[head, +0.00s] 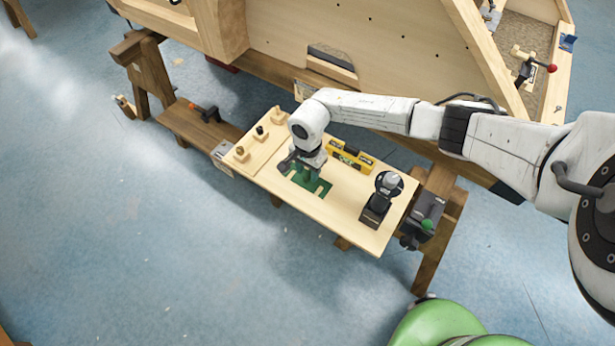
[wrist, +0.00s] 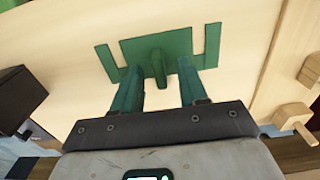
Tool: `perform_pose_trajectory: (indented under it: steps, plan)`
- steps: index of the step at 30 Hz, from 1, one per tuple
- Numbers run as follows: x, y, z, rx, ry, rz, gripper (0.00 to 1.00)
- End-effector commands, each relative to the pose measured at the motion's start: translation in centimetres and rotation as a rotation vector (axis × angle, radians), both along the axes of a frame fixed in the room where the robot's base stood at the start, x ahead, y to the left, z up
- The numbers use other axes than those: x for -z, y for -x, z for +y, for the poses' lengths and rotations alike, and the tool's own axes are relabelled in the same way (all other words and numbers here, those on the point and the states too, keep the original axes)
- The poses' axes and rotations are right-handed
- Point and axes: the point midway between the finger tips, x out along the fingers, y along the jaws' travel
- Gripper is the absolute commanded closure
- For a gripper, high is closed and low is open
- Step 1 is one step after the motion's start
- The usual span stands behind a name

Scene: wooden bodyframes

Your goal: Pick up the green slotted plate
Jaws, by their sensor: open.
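The green slotted plate (head: 321,187) lies flat on a light wooden board (head: 345,220), partly hidden under my gripper in the head view. In the wrist view the plate (wrist: 181,44) has slots near both ends and a green upright handle (wrist: 158,67) at its middle. My gripper (wrist: 158,76) is open, with one green finger on either side of the handle. The fingers look apart from it. My gripper also shows in the head view (head: 308,174), pointing down over the plate.
A yellow level (head: 351,156) lies behind the plate. A black tool (head: 378,203) stands to the right. A large wooden frame (head: 350,45) rises close behind the bench. The board's front middle is clear.

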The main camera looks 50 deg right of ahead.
Motion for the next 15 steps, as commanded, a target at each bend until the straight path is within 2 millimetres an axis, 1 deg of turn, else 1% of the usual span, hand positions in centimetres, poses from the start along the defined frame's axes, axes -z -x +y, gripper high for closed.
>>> perform_pose_trajectory:
  steps: [1, 3, 11, 15]
  plan:
    - [0.50, 0.02, 0.07, 0.001, -0.002, 0.001, 0.57]
    - [0.84, 0.05, 0.03, 0.001, 0.000, 0.001, 0.57]
    - [0.93, 0.03, -0.03, 0.000, 0.001, 0.000, 0.58]
    - [0.92, 0.03, -0.02, 0.000, 0.001, 0.000, 0.72]
